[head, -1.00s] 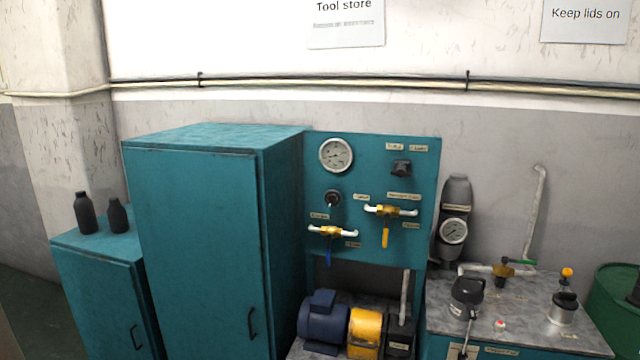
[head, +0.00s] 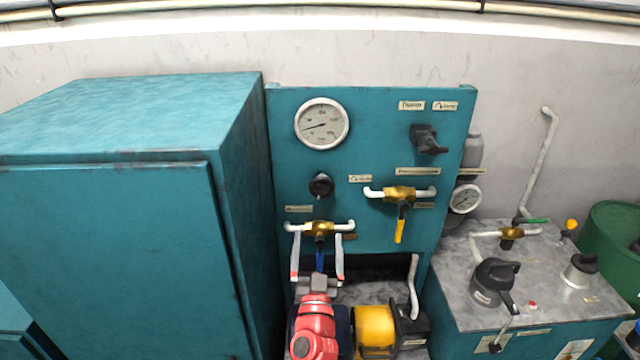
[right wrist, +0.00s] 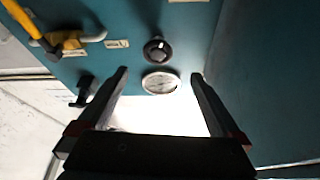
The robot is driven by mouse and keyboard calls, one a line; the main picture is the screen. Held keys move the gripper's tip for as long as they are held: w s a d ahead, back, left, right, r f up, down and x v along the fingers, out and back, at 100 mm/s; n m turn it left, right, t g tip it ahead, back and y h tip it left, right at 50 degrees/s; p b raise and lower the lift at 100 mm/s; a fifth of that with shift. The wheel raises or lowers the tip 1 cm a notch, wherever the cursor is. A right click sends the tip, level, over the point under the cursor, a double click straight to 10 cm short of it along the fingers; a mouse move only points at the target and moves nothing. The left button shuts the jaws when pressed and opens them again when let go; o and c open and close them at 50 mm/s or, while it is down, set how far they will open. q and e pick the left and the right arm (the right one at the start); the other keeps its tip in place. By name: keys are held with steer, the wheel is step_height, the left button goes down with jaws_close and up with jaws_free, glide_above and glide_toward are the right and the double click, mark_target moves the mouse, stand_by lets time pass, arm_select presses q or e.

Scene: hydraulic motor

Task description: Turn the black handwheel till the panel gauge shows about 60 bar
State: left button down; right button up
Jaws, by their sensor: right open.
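The teal panel (head: 370,235) carries a round white pressure gauge (head: 321,124); its needle points left and slightly down, and its figures are too small to read. Below the gauge is a round black handwheel (head: 321,185). My right gripper (head: 318,236), on a red arm, is open and empty below the handwheel, its fingers upright on either side of the blue-handled valve in the picture. In the right wrist view the handwheel (right wrist: 157,50) and gauge (right wrist: 160,82) appear inverted, between and beyond the open fingers. My left gripper is not in view.
A yellow-handled brass valve (head: 400,194) and a black rotary knob (head: 425,139) sit to the right on the panel. A blue-handled brass valve (head: 319,228) is close to my fingers. A tall teal cabinet (head: 110,240) stands left. A bench (head: 545,285) stands right.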

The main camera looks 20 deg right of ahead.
mark_target(321, 191)
steer(key=p+x, duration=0.1)
steer(key=x, duration=0.3)
steer(key=p+x, duration=0.2)
steer(key=x, duration=0.3)
steer(key=p+x, duration=0.1)
steer(key=x, duration=0.3)
steer(key=shift+w+d+r+p, duration=0.1)
steer(key=shift+d+r+p, duration=0.25)
steer(key=shift+r, duration=0.1)
steer(key=shift+w+d+r, duration=0.1)
steer(key=shift+w, duration=0.25)
steer(key=shift+w+d, duration=0.1)
steer(key=shift+w, duration=0.25)
steer(key=c, duration=1.2)
